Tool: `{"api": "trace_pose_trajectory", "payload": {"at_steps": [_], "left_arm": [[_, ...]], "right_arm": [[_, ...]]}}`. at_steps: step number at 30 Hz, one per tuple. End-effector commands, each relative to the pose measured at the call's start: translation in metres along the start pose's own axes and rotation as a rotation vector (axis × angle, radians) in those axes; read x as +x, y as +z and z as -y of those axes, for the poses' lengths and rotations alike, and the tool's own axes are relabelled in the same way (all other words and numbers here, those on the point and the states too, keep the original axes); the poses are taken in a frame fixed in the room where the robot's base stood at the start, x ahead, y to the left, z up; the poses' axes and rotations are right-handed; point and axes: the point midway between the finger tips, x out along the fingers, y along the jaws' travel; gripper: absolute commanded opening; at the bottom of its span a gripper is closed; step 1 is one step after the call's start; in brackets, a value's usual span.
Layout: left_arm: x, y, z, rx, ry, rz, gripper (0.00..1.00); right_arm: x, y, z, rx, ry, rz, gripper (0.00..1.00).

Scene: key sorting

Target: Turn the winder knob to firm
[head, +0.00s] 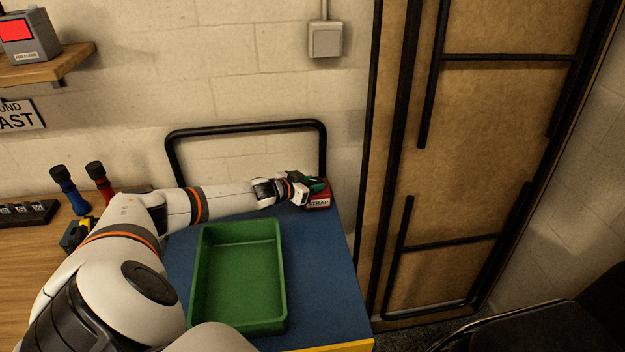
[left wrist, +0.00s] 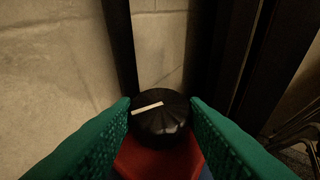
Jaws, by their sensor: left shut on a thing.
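The winder knob (left wrist: 161,118) is black and round with a white pointer line, and sits on a red base (left wrist: 155,160) in the left wrist view. The line points to the left and slightly down. In the head view the red box (head: 318,198) carries a label reading "STRAP" and stands at the far right corner of the blue surface. My left gripper (head: 312,187) is shut on the knob, with a green finger on each side of it; it also shows in the left wrist view (left wrist: 160,117). The gripper mostly hides the knob in the head view. My right gripper is not in view.
A green tray (head: 282,290) lies on the blue cart top (head: 335,285), below my left arm. A black rail (head: 245,126) rises behind it. A wooden bench (head: 25,265) with blue and red handled tools stands left. A brown door (head: 480,150) is at right.

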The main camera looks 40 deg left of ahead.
Motion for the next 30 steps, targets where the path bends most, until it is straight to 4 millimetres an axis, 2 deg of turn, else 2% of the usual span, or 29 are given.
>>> {"api": "trace_pose_trajectory", "payload": {"at_steps": [3,17,30], "left_arm": [[0.001,0.002,-0.005,0.029,-0.048,0.006,0.17],[0.002,0.001,-0.008,0.113,-0.263,0.003,0.17],[0.004,0.001,-0.011,0.202,-0.479,0.004,0.17]], "right_arm": [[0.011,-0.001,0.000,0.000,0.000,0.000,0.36],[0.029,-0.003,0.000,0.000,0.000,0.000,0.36],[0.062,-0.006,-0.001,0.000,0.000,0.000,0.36]]}}
